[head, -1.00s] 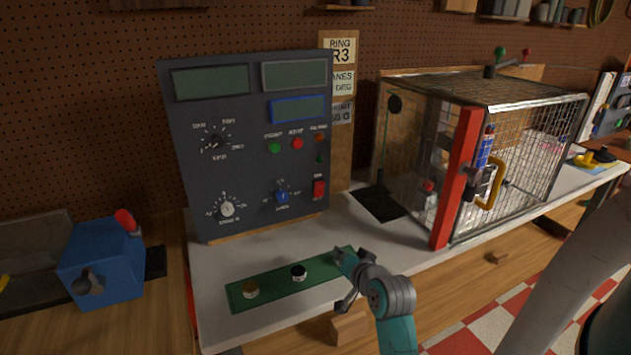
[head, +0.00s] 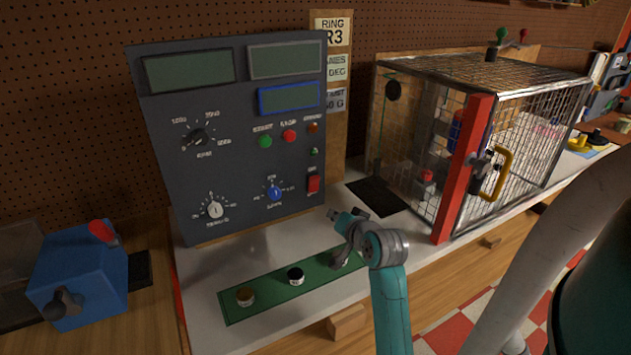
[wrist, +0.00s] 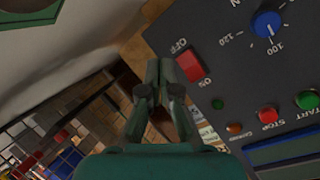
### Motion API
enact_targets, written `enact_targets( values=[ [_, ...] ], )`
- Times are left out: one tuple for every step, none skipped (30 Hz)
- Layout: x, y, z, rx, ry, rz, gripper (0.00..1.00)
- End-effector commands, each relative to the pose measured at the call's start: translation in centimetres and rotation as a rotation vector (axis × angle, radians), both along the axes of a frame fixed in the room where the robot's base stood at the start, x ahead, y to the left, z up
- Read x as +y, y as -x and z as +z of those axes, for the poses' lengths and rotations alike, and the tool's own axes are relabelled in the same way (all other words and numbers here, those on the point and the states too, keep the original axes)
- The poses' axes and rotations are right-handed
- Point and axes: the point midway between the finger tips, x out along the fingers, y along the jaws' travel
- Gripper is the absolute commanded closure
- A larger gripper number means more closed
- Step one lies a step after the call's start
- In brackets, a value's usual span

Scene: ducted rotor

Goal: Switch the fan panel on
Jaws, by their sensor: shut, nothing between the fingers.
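The dark grey fan panel (head: 237,165) stands upright on the bench, its displays blank. Its red rocker switch (head: 314,184) is at the lower right, and it also shows in the wrist view (wrist: 190,65) between OFF and ON labels. I cannot tell which side is pressed. My gripper (head: 333,213) is in front of and just below the switch. In the wrist view my gripper (wrist: 160,64) has its fingers together and empty, with their tips beside the switch. I cannot tell whether they touch the panel.
The panel has knobs, a green button (head: 265,141) and a red button (head: 289,136). A green strip (head: 268,290) with small round pieces lies below it. A mesh cage (head: 545,88) with a red post (head: 464,168) stands right. A blue box (head: 80,278) is left.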

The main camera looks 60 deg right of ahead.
Motion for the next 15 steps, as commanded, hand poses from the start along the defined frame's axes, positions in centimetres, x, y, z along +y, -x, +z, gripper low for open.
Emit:
enact_targets(
  values=[
    [-0.2, -0.4, 0.3, -0.001, 0.002, 0.001, 1.0],
    [-0.4, -0.7, 0.5, -0.002, 0.002, 0.002, 1.0],
    [-0.6, -1.1, 0.7, -0.002, 0.002, 0.002, 1.0],
    [-0.8, -1.3, 0.8, -0.002, 0.002, 0.001, 1.0],
    [-1.0, -1.6, 1.0, -0.002, 0.002, 0.001, 1.0],
    [-1.2, -2.0, 1.2, -0.002, 0.001, 0.001, 1.0],
    [-1.4, -2.3, 1.4, -0.001, 0.002, 0.001, 1.0],
    [-1.6, -2.6, 1.6, -0.002, 0.002, 0.001, 1.0],
    [-1.8, -3.0, 1.7, -0.001, 0.002, 0.001, 1.0],
    [-2.0, -3.3, 1.9, -0.001, 0.001, 0.002, 1.0],
    [-2.2, -3.6, 2.1, -0.001, 0.002, 0.001, 1.0],
    [-2.4, -4.0, 2.3, -0.002, 0.002, 0.002, 1.0],
    [-2.5, -4.2, 2.4, -0.001, 0.002, 0.001, 1.0],
    [-2.7, -4.5, 2.6, -0.001, 0.002, 0.001, 1.0],
    [-3.0, -4.8, 2.7, -0.002, 0.001, 0.001, 1.0]
  ],
)
